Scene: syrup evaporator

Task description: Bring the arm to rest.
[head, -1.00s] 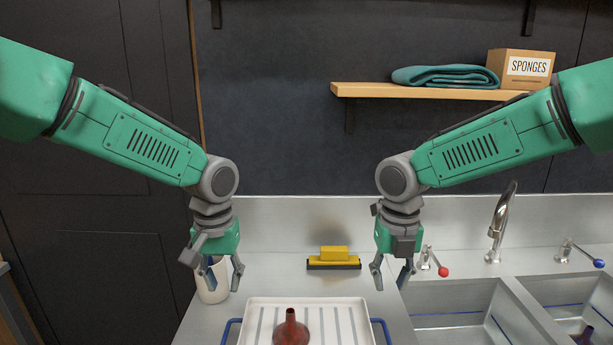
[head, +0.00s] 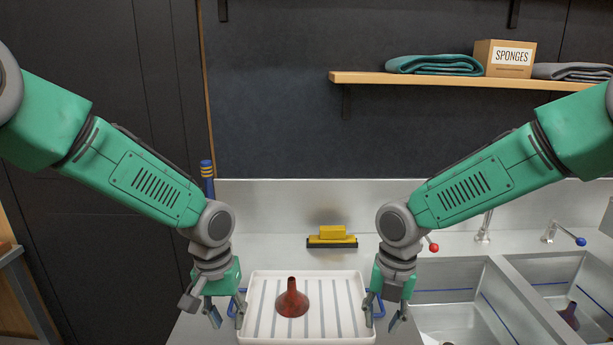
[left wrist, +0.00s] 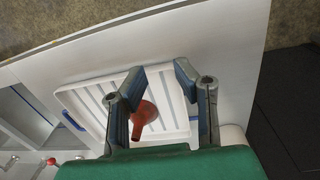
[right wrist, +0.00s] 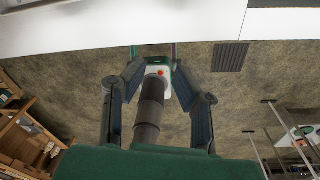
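My left gripper (head: 226,318) is open and empty by the left side of the white ribbed tray (head: 350,335). In the left wrist view its spread fingers (left wrist: 158,74) show above the tray and the red-brown funnel (left wrist: 143,113). My right gripper (head: 382,318) is open and empty at the tray's right side, near its blue handle. In the right wrist view nothing is between its fingers (right wrist: 155,70), and the floor lies below. The funnel (head: 292,300) stands spout-up in the tray, apart from both grippers.
A yellow squeegee (head: 332,234) lies behind the tray. Steel sink basins (head: 445,290) with taps are at the right; a dark object (head: 569,315) is in the far basin. A shelf (head: 450,79) with folded cloths and a sponge box (head: 503,58) hangs above.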

